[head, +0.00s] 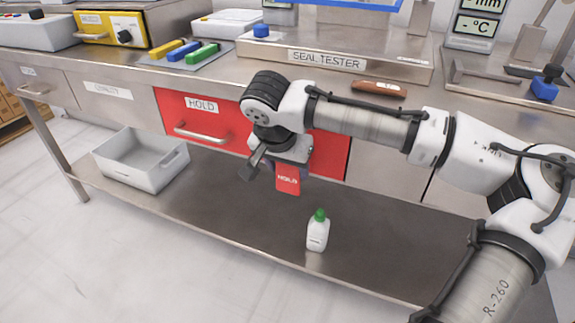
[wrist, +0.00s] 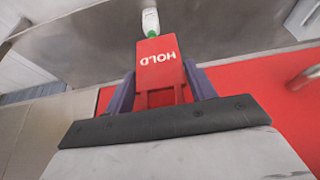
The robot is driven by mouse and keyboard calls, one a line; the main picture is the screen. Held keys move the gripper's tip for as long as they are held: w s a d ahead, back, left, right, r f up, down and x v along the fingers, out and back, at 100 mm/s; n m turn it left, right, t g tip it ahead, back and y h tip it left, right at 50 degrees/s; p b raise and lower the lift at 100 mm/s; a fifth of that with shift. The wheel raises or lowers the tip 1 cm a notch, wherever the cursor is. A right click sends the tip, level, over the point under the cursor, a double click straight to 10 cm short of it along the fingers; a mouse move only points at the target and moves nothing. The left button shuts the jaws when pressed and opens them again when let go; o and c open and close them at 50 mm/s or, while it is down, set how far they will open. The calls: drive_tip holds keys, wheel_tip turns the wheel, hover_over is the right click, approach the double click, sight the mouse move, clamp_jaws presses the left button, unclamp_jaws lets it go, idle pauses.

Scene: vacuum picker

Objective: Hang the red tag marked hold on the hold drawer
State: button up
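The red tag (head: 288,179), marked HOLD, hangs from my gripper (head: 287,165) in front of the bench. In the wrist view the tag (wrist: 161,62) sits between the two dark purple fingers (wrist: 160,92), which are shut on it. The hold drawer (head: 178,113) has a red front with a HOLD label, and it is shut. Its silver bar handle (head: 199,134) is to the left of my gripper; in the wrist view a handle end (wrist: 305,78) shows at the right. My arm covers the middle of the drawer front. The tag is apart from the handle.
A white bottle with a green cap (head: 318,232) stands on the lower shelf (head: 240,222) below my gripper. A grey bin (head: 140,160) is on that shelf at the left. A brown-handled tool (head: 379,89) lies on the benchtop. The shelf between bin and bottle is clear.

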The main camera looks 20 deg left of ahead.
drive_tip(key=o, duration=0.4)
